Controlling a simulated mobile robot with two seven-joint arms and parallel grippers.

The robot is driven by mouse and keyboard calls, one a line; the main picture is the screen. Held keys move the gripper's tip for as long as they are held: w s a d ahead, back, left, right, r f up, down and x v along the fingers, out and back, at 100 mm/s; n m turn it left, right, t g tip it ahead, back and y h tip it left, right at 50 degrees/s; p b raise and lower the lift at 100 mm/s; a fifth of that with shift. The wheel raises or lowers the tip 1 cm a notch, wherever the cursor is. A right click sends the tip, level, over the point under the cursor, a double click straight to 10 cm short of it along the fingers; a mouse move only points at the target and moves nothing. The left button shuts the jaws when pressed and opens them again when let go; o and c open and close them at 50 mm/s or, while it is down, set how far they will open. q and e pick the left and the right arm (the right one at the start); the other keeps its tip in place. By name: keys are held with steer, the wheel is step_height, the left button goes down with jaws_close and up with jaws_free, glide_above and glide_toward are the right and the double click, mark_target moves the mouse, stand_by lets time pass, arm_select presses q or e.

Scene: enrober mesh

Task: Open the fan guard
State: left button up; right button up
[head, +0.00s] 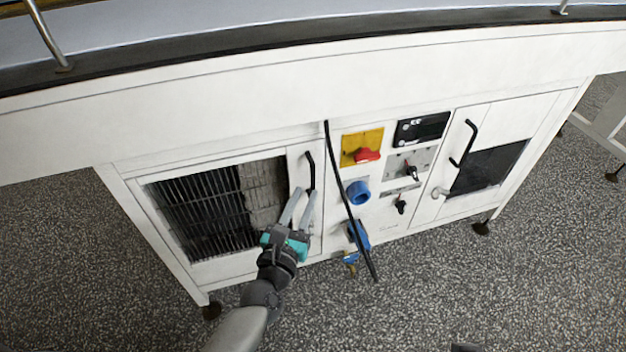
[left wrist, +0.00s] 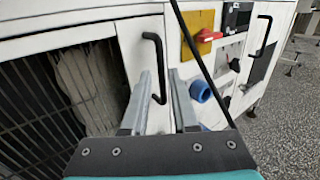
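The fan guard (head: 190,210) is the dark barred grille in the white left part of the machine front; it also shows at the left of the left wrist view (left wrist: 40,100). It looks closed. A black bar handle (head: 309,172) stands upright on the white panel to its right. My left gripper (head: 305,192) is open, its two grey fingers pointing at the handle's lower part. In the left wrist view the handle (left wrist: 154,65) lies between the fingertips' lines; contact cannot be told. A small grey part at the head view's bottom edge may be my right gripper (head: 467,347).
A red switch (head: 367,155) sits on a yellow plate. A second door with a black handle (head: 464,143) is further right. The speckled floor in front is clear.

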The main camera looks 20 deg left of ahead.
mark_target(312, 180)
arm_select(q)
steer(key=w+b, duration=0.1)
steer(key=w, duration=0.5)
steer(key=shift+w, duration=0.25)
arm_select(e)
step_height(312, 180, up, 3)
steer(key=shift+f+t, duration=0.1)
steer(key=shift+t, duration=0.2)
arm_select(q)
jaws_close()
stand_by(0.8)
